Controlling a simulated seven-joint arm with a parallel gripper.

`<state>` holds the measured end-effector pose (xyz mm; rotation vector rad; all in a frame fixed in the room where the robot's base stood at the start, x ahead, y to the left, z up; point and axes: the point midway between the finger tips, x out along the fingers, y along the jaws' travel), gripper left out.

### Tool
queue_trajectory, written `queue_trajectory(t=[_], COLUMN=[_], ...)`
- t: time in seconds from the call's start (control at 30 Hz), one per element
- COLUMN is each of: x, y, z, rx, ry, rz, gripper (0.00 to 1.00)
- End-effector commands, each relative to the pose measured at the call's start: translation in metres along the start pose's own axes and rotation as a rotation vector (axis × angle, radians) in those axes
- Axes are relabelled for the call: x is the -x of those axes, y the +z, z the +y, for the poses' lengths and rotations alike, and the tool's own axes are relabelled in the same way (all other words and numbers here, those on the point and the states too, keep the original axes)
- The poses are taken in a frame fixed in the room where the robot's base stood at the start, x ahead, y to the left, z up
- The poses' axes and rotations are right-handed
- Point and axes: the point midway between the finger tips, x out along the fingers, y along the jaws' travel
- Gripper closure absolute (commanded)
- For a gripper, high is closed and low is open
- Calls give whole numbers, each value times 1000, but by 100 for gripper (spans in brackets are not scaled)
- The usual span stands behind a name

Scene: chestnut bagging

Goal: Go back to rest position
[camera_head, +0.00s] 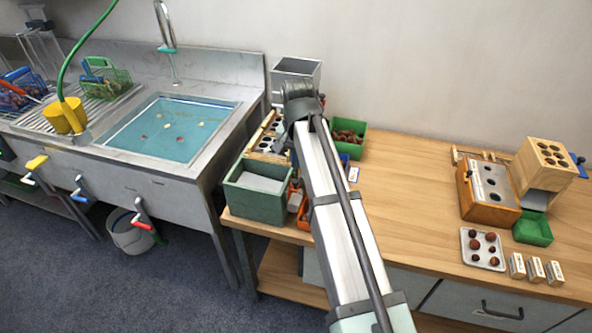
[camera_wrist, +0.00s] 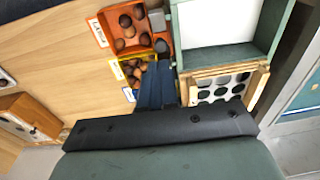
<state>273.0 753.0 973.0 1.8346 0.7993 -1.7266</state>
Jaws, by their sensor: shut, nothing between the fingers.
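My arm reaches from the bottom of the head view up over the left end of the wooden table; its fingers are hidden there behind the arm. In the wrist view my gripper (camera_wrist: 158,68) has its dark blue fingers together with nothing between them. They are over the gap between a yellow-edged tray of chestnuts (camera_wrist: 127,80) and a wooden rack with dark round holes (camera_wrist: 264,90). I cannot tell how far above these they are.
A green box (camera_head: 252,203) stands at the table's left end, near a grey bin (camera_head: 296,66). An orange tray (camera_wrist: 100,28) holds chestnuts. The water-filled sink (camera_head: 160,128) is left. A wooden holed box (camera_head: 482,206) and a metal tray (camera_head: 470,252) are right. The table's middle is clear.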

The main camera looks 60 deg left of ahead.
Motion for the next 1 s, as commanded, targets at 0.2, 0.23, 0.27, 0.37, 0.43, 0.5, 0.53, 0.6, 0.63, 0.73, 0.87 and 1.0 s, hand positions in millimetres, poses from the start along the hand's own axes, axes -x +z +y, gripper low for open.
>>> queue_trajectory(t=[0.2, 0.23, 0.27, 0.37, 0.43, 0.5, 0.53, 0.6, 0.63, 0.73, 0.87, 1.0], x=[40, 44, 49, 60, 66, 70, 71, 73, 73, 74, 69, 45], y=[-2, -2, -2, -2, -2, -1, -1, -1, -1, -1, -2, -5], z=[-1, -1, -1, -1, -1, -1, -1, 0, 0, 0, 6, 44], rx=[0, 0, 0, 0, 0, 0, 0, 0, 0, 0, -11, -75], ry=[-2, -2, -1, -1, -1, -1, -1, -1, -1, -1, 4, 28], rz=[3, 3, 3, 3, 3, 2, 2, 2, 2, 2, -1, -15], gripper=[100, 100, 100, 100, 100, 100, 100, 100, 100, 100, 100, 100])
